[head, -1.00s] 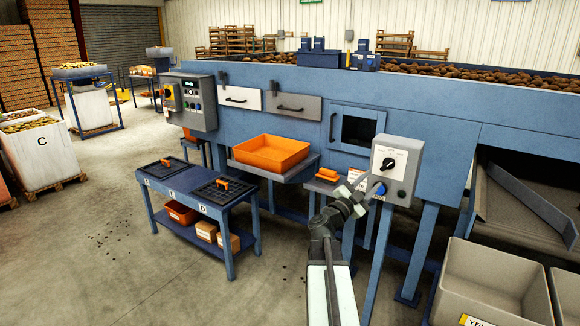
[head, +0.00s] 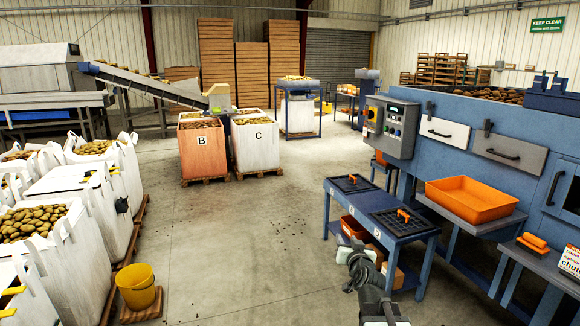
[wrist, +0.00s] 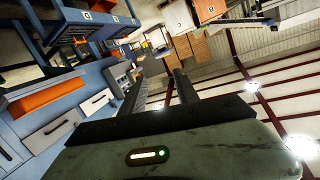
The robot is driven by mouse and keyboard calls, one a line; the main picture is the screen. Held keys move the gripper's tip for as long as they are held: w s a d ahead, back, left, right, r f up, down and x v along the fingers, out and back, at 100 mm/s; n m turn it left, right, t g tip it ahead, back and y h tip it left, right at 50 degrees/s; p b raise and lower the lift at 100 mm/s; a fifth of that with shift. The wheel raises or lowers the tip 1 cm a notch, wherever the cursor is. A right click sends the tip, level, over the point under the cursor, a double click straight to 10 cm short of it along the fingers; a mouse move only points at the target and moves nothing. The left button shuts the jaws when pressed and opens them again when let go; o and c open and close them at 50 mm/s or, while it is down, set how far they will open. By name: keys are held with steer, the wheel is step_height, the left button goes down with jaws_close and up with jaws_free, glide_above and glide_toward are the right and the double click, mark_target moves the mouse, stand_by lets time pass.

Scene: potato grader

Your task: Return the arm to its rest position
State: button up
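My arm (head: 372,290) rises from the bottom of the head view, folded close in front of me, with my gripper (head: 352,248) at its upper end. The gripper is over the floor, in front of the blue bench (head: 430,232) in the picture. In the wrist view my gripper (wrist: 160,76) has its two dark fingers apart with nothing between them. The wrist camera looks tilted, with the roof beams on the right and the blue machine on the left.
The blue bench carries black trays with orange handles; an orange tub (head: 470,212) stands beyond it. The control box (head: 390,128) is on the blue machine. Potato bags (head: 95,215) and a yellow bucket (head: 138,287) stand at the left. The middle floor is clear.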

steer(key=s+a+f+n+g+y, duration=0.25)
steer(key=s+a+f+g, duration=0.45)
steer(key=f, duration=0.4)
steer(key=s+d+f+g+h, duration=0.1)
steer(key=s+f+g, duration=0.3)
steer(key=s, duration=0.5)
steer(key=s+d+f+g+h, duration=0.2)
steer(key=s+f+g, duration=0.2)
steer(key=s, duration=0.5)
steer(key=shift+s+d+f+m+g, duration=0.25)
steer(key=shift+f+m+g, duration=0.1)
steer(key=shift+g, duration=0.15)
